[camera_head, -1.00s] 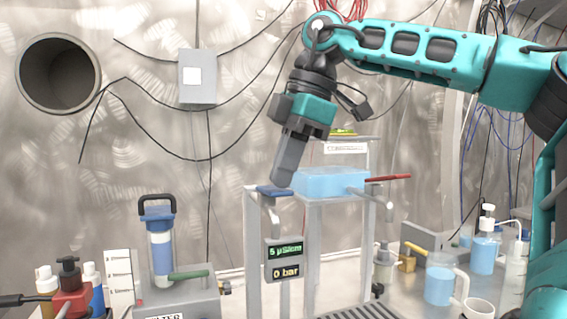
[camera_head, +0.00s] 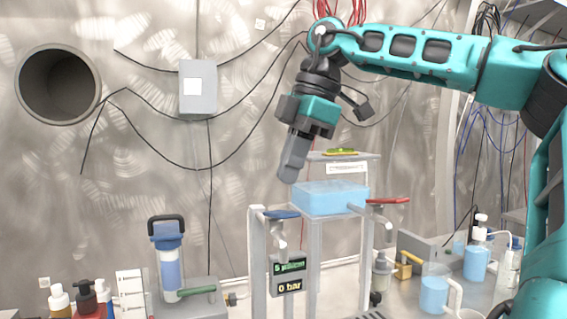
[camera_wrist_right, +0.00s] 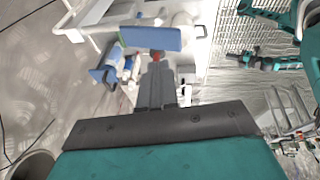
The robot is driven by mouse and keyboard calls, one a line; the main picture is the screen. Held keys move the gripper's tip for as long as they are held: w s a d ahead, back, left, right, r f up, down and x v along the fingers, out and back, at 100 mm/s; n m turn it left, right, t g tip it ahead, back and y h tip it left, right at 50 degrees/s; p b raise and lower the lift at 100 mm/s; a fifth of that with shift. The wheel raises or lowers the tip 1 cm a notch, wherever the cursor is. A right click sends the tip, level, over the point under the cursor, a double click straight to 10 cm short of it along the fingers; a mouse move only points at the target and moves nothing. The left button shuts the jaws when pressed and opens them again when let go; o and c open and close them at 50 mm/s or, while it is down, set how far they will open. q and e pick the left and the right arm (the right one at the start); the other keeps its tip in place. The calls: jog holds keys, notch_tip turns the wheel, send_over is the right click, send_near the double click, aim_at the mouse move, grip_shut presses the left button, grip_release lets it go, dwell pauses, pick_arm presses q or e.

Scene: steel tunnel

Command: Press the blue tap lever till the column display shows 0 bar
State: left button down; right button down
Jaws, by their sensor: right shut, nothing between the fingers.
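The blue tap lever (camera_head: 281,214) sits at the top left of the clear column stand. The column display (camera_head: 288,275) hangs below it and its lower line reads 0 bar; the upper line is too blurred to read fully. My right gripper (camera_head: 289,178) is shut and empty, pointing down above the blue lever with a visible gap. In the right wrist view the shut fingers (camera_wrist_right: 156,75) point towards the blue lever (camera_wrist_right: 150,39). My left gripper is not in view.
A red lever (camera_head: 388,201) is at the right of the stand, beside the blue liquid tank (camera_head: 330,198). A filter unit (camera_head: 169,265) and bottles stand at left. A jug (camera_head: 434,292) and more bottles stand at right.

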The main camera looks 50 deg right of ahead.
jog(key=w+d+p+v, duration=0.1)
jog(key=p+v, duration=0.1)
jog(key=v, duration=0.7)
jog(key=shift+w+r, duration=0.2)
jog(key=shift+r, duration=0.1)
dwell(1.6)
